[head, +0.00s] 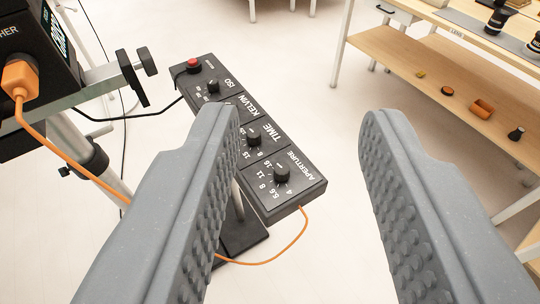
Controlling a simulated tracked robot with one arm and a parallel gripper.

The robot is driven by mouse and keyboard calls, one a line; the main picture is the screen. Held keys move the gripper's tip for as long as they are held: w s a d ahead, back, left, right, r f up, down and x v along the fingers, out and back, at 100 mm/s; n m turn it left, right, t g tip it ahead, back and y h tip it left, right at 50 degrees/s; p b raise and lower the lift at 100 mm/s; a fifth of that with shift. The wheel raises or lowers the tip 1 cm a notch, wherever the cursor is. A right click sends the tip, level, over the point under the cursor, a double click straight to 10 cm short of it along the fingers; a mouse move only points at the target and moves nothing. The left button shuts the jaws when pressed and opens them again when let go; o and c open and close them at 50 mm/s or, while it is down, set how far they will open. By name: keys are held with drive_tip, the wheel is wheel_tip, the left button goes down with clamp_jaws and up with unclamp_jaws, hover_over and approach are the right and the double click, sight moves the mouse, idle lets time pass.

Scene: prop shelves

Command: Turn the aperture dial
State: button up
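The black control panel (225,103) runs diagonally through the middle of the head view, on a stand. The aperture dial (282,174) is a black knob at its near right end, with the label APERTURE and printed numbers such as 4, 5.6, 8 and 11 around it. My gripper (302,120) is open and empty, with two grey studded fingers spread wide. The dial shows in the gap between the fingers, nearer the left one, with no contact visible. The left finger hides part of the panel's left edge near the TIME section.
A tripod with a black device (35,65) stands left. Wooden shelves (430,75) stand right.

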drive_tip(key=o, duration=0.3)
drive_tip(key=shift+w+r, duration=0.1)
drive_tip(key=shift+w, duration=0.1)
drive_tip(key=g+p, duration=1.5)
drive_tip(key=p, duration=1.5)
hover_over(282, 166)
wheel_tip(282, 166, down, 22)
wheel_tip(282, 166, down, 13)
drive_tip(key=shift+r+p, duration=0.1)
drive_tip(key=shift+p, duration=0.4)
drive_tip(key=shift+c, duration=0.2)
